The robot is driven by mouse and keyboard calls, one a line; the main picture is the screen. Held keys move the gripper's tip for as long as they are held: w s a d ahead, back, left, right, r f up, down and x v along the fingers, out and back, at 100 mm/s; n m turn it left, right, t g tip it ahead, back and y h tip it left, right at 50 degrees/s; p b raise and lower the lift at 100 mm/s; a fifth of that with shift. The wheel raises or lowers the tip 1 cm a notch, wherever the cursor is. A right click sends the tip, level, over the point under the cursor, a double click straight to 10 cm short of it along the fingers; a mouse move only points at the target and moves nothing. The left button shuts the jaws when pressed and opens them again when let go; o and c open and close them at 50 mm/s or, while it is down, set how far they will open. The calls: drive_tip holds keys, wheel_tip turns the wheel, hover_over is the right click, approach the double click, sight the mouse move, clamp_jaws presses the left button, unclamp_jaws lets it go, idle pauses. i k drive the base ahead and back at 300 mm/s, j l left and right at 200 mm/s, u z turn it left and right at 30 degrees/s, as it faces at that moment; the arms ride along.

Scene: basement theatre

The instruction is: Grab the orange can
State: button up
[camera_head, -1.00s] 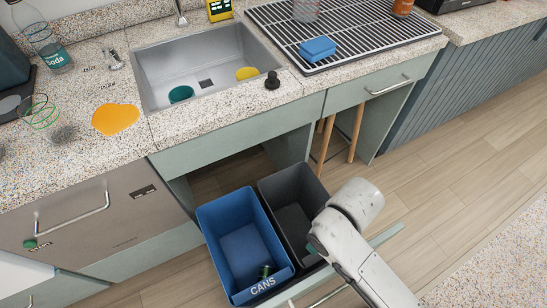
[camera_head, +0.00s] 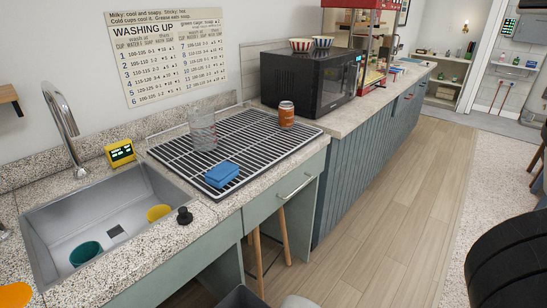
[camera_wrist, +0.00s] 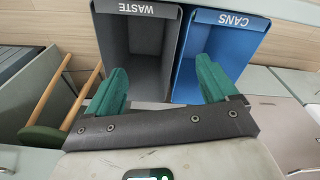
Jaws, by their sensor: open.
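The orange can (camera_head: 286,114) stands upright near the back right corner of the black drying rack (camera_head: 240,138), close to the microwave. My gripper (camera_wrist: 163,88) shows in the wrist view with its two green fingers spread apart and nothing between them. It hangs over the front of the grey WASTE bin (camera_wrist: 134,50) and the blue CANS bin (camera_wrist: 232,25), well away from the orange can. The orange can is not in the wrist view. My gripper is not in the head view.
A clear glass (camera_head: 202,128) and a blue sponge (camera_head: 222,174) are on the rack. The black microwave (camera_head: 312,80) stands right behind the can. A sink (camera_head: 110,225) holds green and yellow cups. The wooden floor (camera_head: 400,200) is clear along the counter.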

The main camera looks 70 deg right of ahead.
sight(286, 108)
drive_tip(key=z, duration=1.55)
drive_tip(key=i+l+u, duration=0.25)
drive_tip(key=l, duration=0.2)
